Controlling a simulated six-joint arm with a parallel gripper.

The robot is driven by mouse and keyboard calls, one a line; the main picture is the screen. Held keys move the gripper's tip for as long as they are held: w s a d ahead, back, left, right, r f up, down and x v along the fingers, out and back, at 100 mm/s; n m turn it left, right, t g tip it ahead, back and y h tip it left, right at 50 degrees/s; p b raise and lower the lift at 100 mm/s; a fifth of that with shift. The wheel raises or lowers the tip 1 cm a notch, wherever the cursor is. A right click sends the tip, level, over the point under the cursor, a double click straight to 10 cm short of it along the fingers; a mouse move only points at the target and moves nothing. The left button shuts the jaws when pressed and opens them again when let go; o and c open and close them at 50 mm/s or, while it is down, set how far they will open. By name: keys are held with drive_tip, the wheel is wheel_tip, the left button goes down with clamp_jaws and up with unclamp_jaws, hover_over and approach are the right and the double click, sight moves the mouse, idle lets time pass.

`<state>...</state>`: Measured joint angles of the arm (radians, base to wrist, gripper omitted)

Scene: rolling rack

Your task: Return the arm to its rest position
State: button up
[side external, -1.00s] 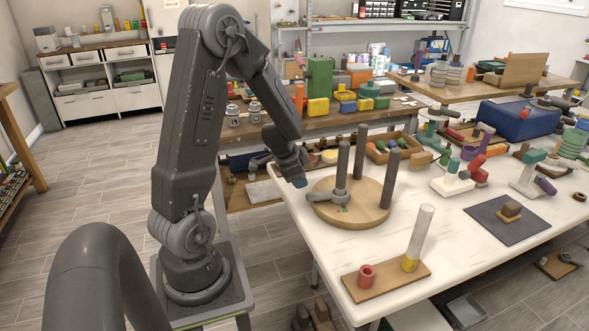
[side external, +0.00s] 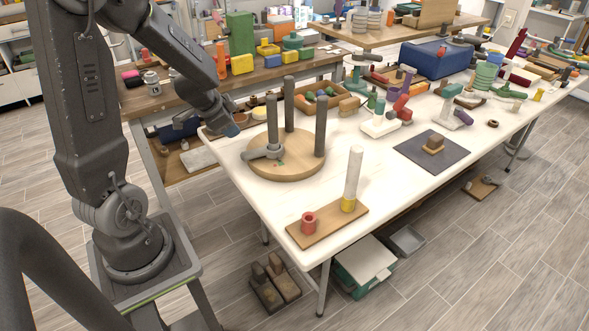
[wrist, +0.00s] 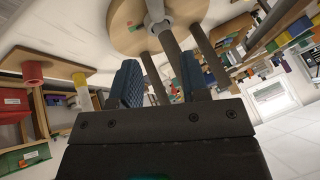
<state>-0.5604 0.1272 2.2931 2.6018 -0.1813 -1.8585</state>
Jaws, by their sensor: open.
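My gripper (side external: 232,130) hangs at the left edge of the white table, to the left of the round wooden base, in the side view. In the wrist view my gripper (wrist: 158,85) shows two blue ridged fingers standing apart with nothing held between them. The round wooden base (side external: 254,167) carries several upright grey posts (side external: 320,125), and a grey ring with a handle (side external: 262,153) sits around the left post. The base also shows in the wrist view (wrist: 122,28). My arm is folded, with its forearm sloping down to the right.
On the white table (side external: 250,205), a wooden board (side external: 330,226) bears a red ring (side external: 309,222) and a pale post with a yellow ring (side external: 348,204). A dark mat (side external: 410,152) with small blocks lies to the right. A wooden bench (side external: 150,105) with coloured blocks stands behind.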

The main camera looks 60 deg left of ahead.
drive_tip(key=w+d+r+n+t+y, duration=0.1)
drive_tip(key=d+r+n+t+y, duration=0.2)
drive_tip(key=d+r+y, duration=0.55)
drive_tip(key=s+d+r+g+h, duration=0.1)
drive_tip(key=s+d+r+h, duration=0.1)
drive_tip(key=s+d+h, duration=0.3)
drive_tip(key=s+d+r+g+h, duration=0.2)
drive_tip(key=s+d+h, duration=0.4)
drive_tip(key=d, duration=0.7)
drive_tip(key=shift+d+r+m+g, duration=0.25)
drive_tip(key=shift+r+m+g, duration=0.05)
drive_tip(key=shift+r, duration=0.5)
